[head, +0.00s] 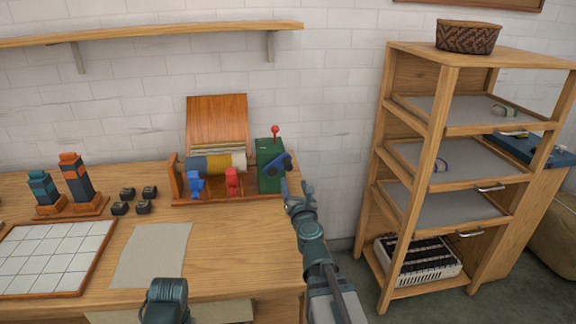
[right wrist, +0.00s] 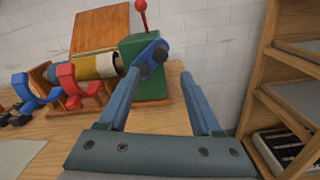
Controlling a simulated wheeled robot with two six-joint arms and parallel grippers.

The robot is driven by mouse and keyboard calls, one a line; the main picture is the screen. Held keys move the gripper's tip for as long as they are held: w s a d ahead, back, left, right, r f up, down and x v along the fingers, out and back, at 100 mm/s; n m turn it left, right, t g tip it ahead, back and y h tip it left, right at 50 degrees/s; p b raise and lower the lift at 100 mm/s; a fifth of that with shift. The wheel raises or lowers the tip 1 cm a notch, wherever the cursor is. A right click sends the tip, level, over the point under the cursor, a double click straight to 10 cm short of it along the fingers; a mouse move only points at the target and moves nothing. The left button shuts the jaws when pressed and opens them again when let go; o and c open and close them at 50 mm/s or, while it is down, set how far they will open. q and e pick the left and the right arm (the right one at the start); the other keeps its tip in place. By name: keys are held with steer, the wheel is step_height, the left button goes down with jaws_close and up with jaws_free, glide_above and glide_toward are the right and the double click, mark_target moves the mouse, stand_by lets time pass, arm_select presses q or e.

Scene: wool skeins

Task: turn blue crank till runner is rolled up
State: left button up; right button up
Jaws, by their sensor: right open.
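The blue crank (head: 284,163) is on the right side of a green box (head: 268,176) with a red-knobbed lever on top. In the right wrist view the crank (right wrist: 150,54) lies just beyond my left-hand finger, near its tip. My right gripper (head: 298,190) is open, with no object seen between its fingers (right wrist: 160,76). I cannot tell whether a finger touches the crank. The runner (head: 220,163), striped grey, yellow and pale, lies around the roller left of the green box. How much is wound on is unclear. My left gripper's fingers do not show.
Blue (head: 196,185) and red (head: 233,181) pieces stand before the roller. A wooden board (head: 217,115) leans behind it. Small dark blocks, a tiled board (head: 55,257) and a beige sheet (head: 153,254) lie left. A wooden shelf rack (head: 442,110) stands right of the table.

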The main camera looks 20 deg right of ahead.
mark_target(289, 167)
steer(key=x, duration=1.2)
steer(key=shift+w+d, duration=0.15)
steer(key=shift+w, duration=0.25)
jaws_close()
stand_by(0.7)
